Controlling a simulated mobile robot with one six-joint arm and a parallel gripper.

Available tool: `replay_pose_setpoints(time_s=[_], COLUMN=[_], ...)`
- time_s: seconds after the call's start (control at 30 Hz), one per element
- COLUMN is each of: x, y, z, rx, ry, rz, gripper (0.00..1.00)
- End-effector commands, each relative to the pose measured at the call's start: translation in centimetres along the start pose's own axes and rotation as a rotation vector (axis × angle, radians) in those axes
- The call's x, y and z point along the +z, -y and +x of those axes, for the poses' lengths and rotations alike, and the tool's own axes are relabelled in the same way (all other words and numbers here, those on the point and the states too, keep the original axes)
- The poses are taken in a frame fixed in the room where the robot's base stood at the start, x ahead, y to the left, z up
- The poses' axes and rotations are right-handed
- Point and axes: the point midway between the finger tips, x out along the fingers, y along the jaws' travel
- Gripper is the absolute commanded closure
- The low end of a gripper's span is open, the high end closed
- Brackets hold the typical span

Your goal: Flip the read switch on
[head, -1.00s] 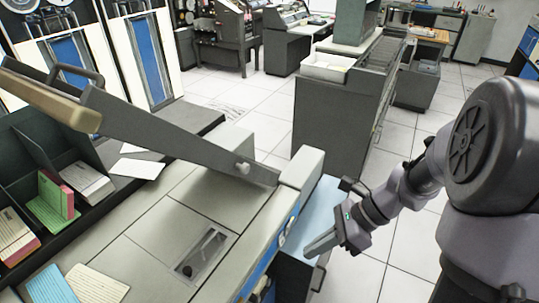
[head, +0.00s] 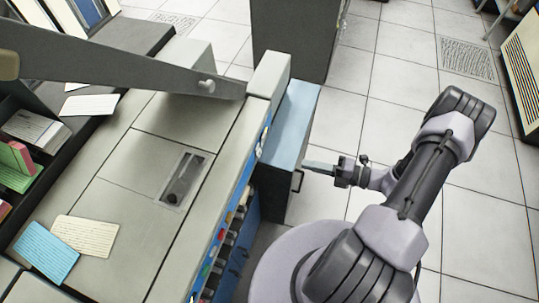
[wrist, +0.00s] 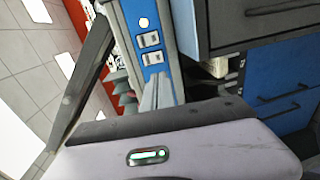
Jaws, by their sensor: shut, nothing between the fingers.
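In the wrist view two white-framed rocker switches (wrist: 151,48) sit one above the other on a blue panel (wrist: 140,18), below a round pale light (wrist: 144,22). I cannot read their labels, so I cannot tell which is the read switch or how it is set. In the head view the blue panel (head: 226,207) runs steeply foreshortened along the machine's right side. My gripper (head: 308,166) is shut and empty, to the right of the machine and apart from it. In the wrist view its fingers (wrist: 158,92) point toward the switches and partly cover the panel below them.
The grey card machine (head: 130,190) has a long lever arm (head: 120,62) and loose cards (head: 85,236) on top. A cabinet with a light blue top (head: 290,125) stands between the machine and my gripper. Tiled floor (head: 400,60) is open to the right.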

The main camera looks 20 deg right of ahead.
Motion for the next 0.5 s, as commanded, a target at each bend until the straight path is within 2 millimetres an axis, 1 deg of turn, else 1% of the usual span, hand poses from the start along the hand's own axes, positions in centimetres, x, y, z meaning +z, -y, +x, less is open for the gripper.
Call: replay_pose_setpoints(time_s=[0.17, 0.5], x=[-0.1, -0.2], y=[0.2, 0.2], z=[3.1, 10.4], rx=[0.000, -0.001], ry=[-0.007, -0.006], rz=[0.000, -0.002], gripper=[1.00, 1.00])
